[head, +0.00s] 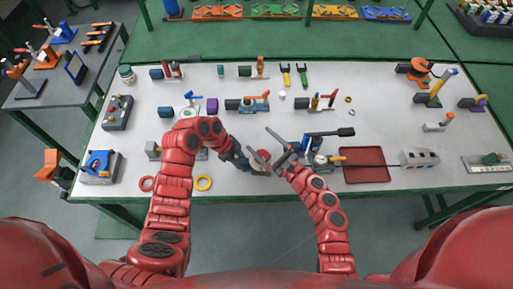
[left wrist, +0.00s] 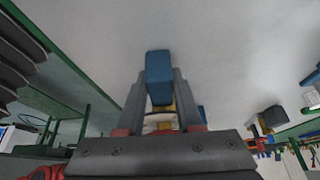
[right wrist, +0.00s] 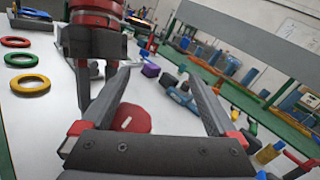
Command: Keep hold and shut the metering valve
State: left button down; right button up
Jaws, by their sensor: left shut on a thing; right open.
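My left gripper (head: 256,168) is low over the front middle of the table. In the left wrist view its fingers are shut on a blue block-like part (left wrist: 159,72), with a yellow part just behind it. A round red disc (head: 263,156) lies just beyond this gripper. The disc (right wrist: 131,118) also shows in the right wrist view, between the fingers and apart from them. My right gripper (head: 264,146) is open and empty, its fingers spread over the disc. I cannot tell which part is the metering valve; the grippers hide much of this spot.
A blue device with a black-handled lever (head: 328,134) stands right of my right gripper. A dark red tray (head: 364,165) lies farther right. A yellow ring (head: 203,183) and a red ring (head: 147,184) lie near the front edge. Several fittings stand behind.

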jog(key=s+d+f+m, duration=0.1)
jog(key=s, duration=0.2)
jog(key=s+d+f+m+h, duration=0.1)
jog(key=s+d+m, duration=0.1)
jog(key=s, duration=0.1)
jog(key=s+d+f+m+t+h, duration=0.1)
jog(key=s+f+m, duration=0.1)
jog(key=s, duration=0.1)
jog(key=shift+s+d, duration=0.3)
jog(key=x, duration=1.1)
jog(key=shift+w+a, duration=0.2)
jog(key=shift+w, duration=0.15)
jog(key=c, duration=1.4)
jog(key=shift+d+m+t+h, duration=0.1)
jog(key=shift+m+t+h, duration=0.2)
jog(key=shift+h, duration=0.1)
